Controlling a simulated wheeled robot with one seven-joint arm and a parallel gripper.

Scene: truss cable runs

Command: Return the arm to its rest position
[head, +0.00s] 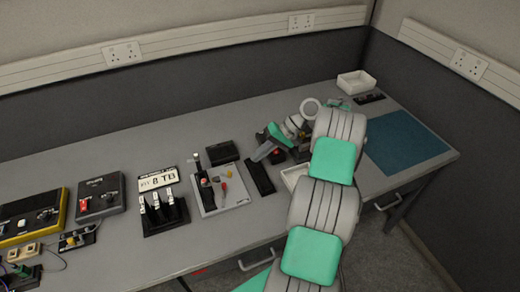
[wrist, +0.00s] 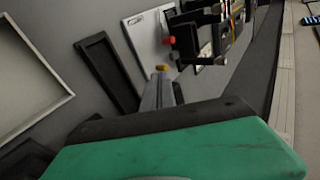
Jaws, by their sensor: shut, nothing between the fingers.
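My arm (head: 320,205) rises from the bottom of the head view, with grey links and green panels, and bends over the bench towards the left. My gripper (head: 256,157) is at its end, above the bench near a black tray. In the wrist view my gripper (wrist: 162,78) shows its narrow fingers together, with nothing held between them. The green and black gripper body fills the bottom of that view and hides what lies under it.
The grey bench (head: 240,235) carries a black tray (head: 260,178), a tool board (head: 232,192), a black box (head: 222,153) and several devices at the left. A white bin (head: 356,82) stands at the back right. A blue mat (head: 405,143) lies clear at the right.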

